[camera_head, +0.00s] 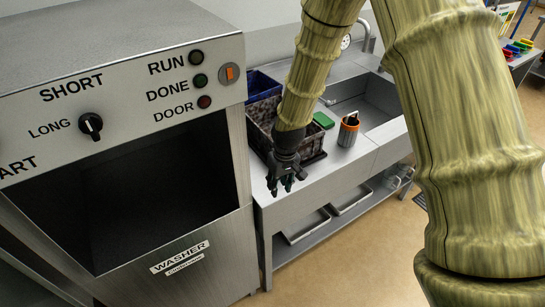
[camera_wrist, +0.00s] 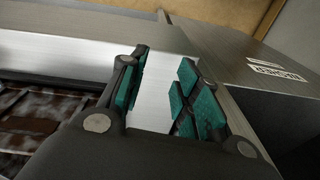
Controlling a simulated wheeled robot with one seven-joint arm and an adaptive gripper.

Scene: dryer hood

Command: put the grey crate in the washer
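The washer (camera_head: 180,262) stands at the left in the head view, its front opening (camera_head: 135,190) uncovered and dark inside. A crate with mottled dark grey and brown surfaces (camera_head: 257,138) sits on the steel bench beside the washer; I take it for the grey crate. My gripper (camera_head: 287,187) hangs at the crate's near side, partly hiding it. In the wrist view, my gripper (camera_wrist: 160,95) is open, its teal pads apart with bare steel between them. The mottled crate (camera_wrist: 40,130) lies left of the fingers there. I cannot tell whether they touch it.
A blue crate (camera_head: 262,84) stands behind the mottled one. A green block (camera_head: 323,120) and a grey-and-orange holder (camera_head: 348,130) are on the bench (camera_head: 340,165), before a sink (camera_head: 355,95). The washer's side wall stands close to the left of my gripper. Open floor lies in front.

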